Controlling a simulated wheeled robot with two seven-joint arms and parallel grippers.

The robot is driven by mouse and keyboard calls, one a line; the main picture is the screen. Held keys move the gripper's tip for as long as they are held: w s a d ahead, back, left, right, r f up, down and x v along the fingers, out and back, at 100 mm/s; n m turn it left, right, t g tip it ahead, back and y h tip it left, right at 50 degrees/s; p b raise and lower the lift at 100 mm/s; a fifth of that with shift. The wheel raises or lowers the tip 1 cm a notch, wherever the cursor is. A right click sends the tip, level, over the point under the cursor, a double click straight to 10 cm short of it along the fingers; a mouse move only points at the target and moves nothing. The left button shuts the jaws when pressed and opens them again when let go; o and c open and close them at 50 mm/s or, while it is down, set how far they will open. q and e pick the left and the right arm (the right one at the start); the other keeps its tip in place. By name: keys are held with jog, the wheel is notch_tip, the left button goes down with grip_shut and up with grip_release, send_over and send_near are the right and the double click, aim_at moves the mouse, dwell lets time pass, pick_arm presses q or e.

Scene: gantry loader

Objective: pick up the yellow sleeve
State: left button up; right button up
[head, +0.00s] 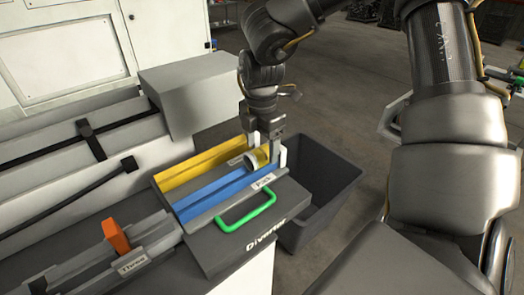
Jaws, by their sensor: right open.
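The yellow sleeve (262,155) is a short cylinder with a pale, ring-like end facing the lower left. It lies at the right end of the diverter's channels, near the "Pick" label (264,181). My right gripper (268,150) is above it and pointing down, with its light fingertips apart on either side of the sleeve. The jaws are open; I cannot tell whether either finger touches it. The gripper partly hides the sleeve. My left gripper is not in view.
The diverter (212,245) has a yellow channel (188,171), a blue channel (213,195) and a green handle (247,212). A dark bin (325,185) stands close on its right. A grey block (188,90) is behind left, and an orange tab (116,236) stands up at lower left.

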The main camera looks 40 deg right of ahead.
aim_at(262, 149)
jog(key=shift+w+d+f+p, duration=0.1)
jog(key=shift+f+p, duration=0.2)
jog(key=shift+f, duration=1.05)
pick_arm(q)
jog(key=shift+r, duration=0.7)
pick_arm(e)
jog(key=shift+c, duration=0.4)
jog(key=shift+c, duration=1.2)
jog(key=c, duration=1)
jog(key=shift+r, duration=0.15)
notch_tip(262, 149, up, 10)
jog(key=p, duration=0.3)
jog(key=shift+p, duration=0.4)
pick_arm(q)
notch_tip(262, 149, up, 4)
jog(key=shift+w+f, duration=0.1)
